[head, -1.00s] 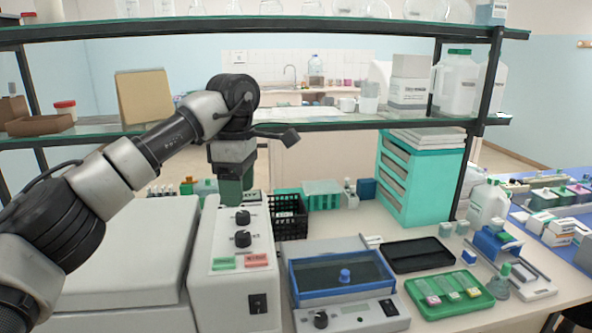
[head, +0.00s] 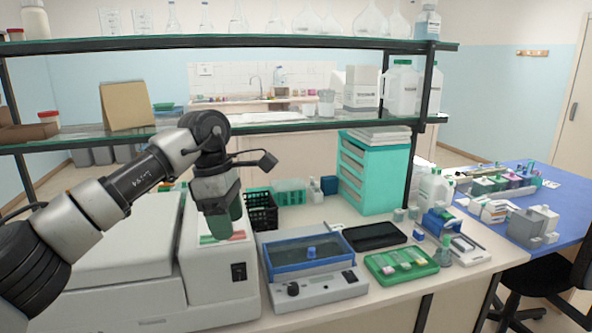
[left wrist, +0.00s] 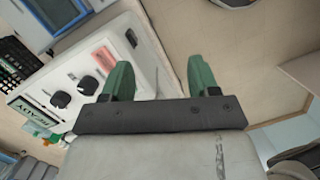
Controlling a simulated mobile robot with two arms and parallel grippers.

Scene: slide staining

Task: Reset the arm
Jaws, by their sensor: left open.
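My left gripper (head: 224,224) has green fingers and hangs in front of the white machine's control panel in the head view. In the left wrist view the left gripper (left wrist: 160,80) shows its two green fingers spread apart with nothing between them. The white machine (head: 215,282) with a black switch stands below and behind the fingers. Its panel (left wrist: 140,62) shows black knobs, a red label and a READY display in the left wrist view. My right gripper is in neither view.
A blue-rimmed water bath (head: 310,275) stands right of the machine. A green tray (head: 385,275) with slides, a black tray (head: 375,245) and a teal drawer unit (head: 385,205) are farther right. A glass shelf (head: 290,128) crosses behind the arm.

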